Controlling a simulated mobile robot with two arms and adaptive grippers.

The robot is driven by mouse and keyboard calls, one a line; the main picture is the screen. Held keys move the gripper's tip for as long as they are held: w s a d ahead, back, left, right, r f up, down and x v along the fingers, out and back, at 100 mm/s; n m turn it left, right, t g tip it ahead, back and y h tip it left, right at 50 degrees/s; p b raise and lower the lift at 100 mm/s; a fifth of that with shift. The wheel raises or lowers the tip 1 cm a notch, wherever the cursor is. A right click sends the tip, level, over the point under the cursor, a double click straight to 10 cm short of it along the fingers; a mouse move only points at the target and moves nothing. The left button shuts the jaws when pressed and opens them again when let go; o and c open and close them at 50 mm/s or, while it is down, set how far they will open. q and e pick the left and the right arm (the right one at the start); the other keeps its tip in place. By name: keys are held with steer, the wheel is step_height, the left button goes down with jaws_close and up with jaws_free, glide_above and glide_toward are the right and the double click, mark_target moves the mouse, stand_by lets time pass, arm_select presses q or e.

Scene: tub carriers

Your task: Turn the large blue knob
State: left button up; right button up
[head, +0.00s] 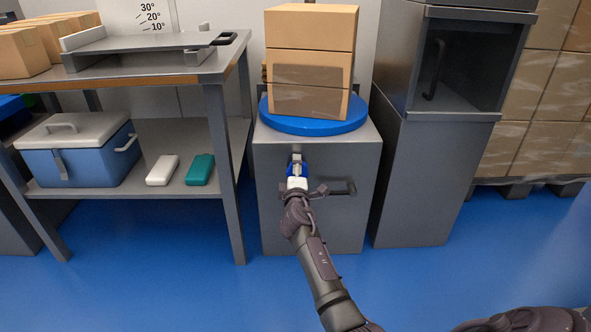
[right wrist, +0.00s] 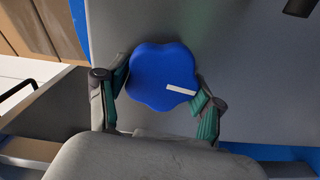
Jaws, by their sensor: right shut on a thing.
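The large blue knob (head: 305,170) is on the front of the grey cabinet (head: 268,190), under the blue round turntable (head: 310,125). In the right wrist view the knob (right wrist: 158,72) has a lobed rim and a white mark that points to the lower right. My right gripper (head: 298,164) is at the knob and hides most of it in the head view. In the right wrist view the fingers of this gripper (right wrist: 162,92) lie on opposite sides of the knob, shut on it. My left gripper is not in view.
Stacked cardboard boxes (head: 309,60) stand on the turntable. A dark handle (head: 342,187) is on the cabinet front, right of the knob. A workbench (head: 215,72) with a blue cooler (head: 95,165) on its shelf stands left. A grey machine (head: 425,180) stands right. The blue floor in front is clear.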

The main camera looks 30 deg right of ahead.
steer(key=shift+f+n, duration=0.1)
steer(key=shift+n, duration=0.5)
steer(key=o, duration=1.1)
steer(key=shift+o, duration=0.2)
steer(key=v, duration=1.2)
